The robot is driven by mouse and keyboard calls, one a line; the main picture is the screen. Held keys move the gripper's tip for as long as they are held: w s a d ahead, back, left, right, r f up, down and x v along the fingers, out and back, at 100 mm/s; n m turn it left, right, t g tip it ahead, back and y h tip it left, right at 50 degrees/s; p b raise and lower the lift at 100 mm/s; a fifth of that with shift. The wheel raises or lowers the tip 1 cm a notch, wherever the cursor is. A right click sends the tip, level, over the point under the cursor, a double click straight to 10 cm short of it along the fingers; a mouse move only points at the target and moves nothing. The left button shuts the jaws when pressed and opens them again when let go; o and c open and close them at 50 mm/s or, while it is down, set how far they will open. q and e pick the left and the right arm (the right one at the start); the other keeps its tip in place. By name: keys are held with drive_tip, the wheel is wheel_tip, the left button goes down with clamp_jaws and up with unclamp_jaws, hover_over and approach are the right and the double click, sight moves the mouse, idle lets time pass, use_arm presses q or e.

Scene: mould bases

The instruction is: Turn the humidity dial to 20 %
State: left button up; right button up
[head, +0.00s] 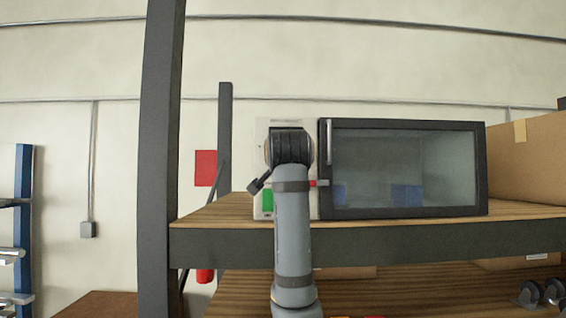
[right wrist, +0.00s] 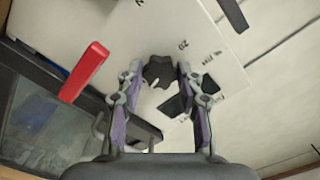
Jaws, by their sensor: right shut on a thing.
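The humidity dial (right wrist: 158,70) is a dark lobed knob on the pale control panel (right wrist: 140,32), seen in the right wrist view. My right gripper (right wrist: 160,74) is shut on it, one finger on either side. Small printed marks, one looking like 20, stand around the knob; its pointer and exact setting cannot be read. In the head view my right arm covers the dial and most of the panel (head: 261,142) on the cabinet's left. My left gripper is not in view.
A red lever (right wrist: 85,72) sticks out beside the dial. The cabinet's dark-framed glass door (head: 400,165) is closed. The cabinet stands on a wooden shelf (head: 215,212) with a dark upright post (head: 160,150) on the left. A cardboard box (head: 530,160) stands right of it.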

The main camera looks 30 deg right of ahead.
drive_tip(key=shift+w+f+n+b, duration=0.15)
drive_tip(key=shift+n+b, duration=1.55)
drive_tip(key=shift+n, duration=6.7)
drive_tip(key=shift+s+f+n+b, duration=0.1)
drive_tip(key=shift+n+b, duration=1.55)
drive_tip(key=shift+n, duration=6.75)
drive_tip(key=o, duration=0.9)
drive_tip(key=shift+o, duration=1.4)
drive_tip(key=shift+a+r, duration=0.1)
drive_tip(key=shift+r, duration=0.05)
